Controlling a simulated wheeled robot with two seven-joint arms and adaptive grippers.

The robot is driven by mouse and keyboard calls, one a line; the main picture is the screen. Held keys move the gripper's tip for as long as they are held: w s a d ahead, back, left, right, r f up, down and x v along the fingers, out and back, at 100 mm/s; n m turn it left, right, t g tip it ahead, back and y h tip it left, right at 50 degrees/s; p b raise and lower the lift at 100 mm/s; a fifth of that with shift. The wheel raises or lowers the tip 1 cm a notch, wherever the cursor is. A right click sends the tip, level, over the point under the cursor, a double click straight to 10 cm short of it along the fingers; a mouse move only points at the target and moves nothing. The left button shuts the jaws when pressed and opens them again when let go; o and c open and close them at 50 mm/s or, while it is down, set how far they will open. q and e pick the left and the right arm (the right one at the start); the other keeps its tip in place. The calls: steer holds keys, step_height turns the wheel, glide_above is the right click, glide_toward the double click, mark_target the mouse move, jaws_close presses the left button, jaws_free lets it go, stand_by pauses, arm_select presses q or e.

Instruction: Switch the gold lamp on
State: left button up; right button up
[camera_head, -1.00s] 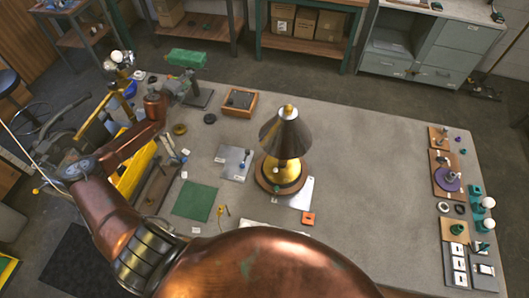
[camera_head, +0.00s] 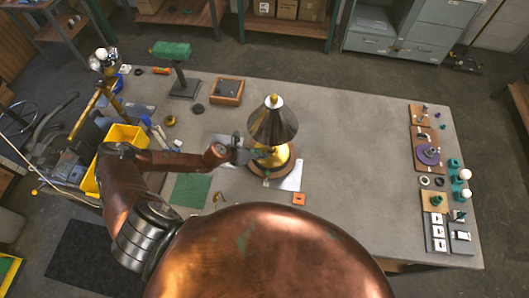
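The gold lamp (camera_head: 273,125) stands upright on the table, with a dark cone shade, a bright tip and a gold body on a round brown base. No glow shows around it. My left gripper (camera_head: 246,154) is at the lamp's left side, just below the shade rim, close to the gold body. Its fingers are small and dark here, so I cannot tell whether they touch the lamp or are open. The lamp's switch cannot be made out. My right gripper is not in view.
A white sheet (camera_head: 290,178) lies under the lamp and an orange square (camera_head: 298,198) in front. A green mat (camera_head: 188,189) lies left, a wooden box (camera_head: 227,91) behind. Small parts and boards line the right edge. The table between lamp and boards is clear.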

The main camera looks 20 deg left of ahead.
arm_select(q)
steer(key=shift+x, duration=1.55)
jaws_close()
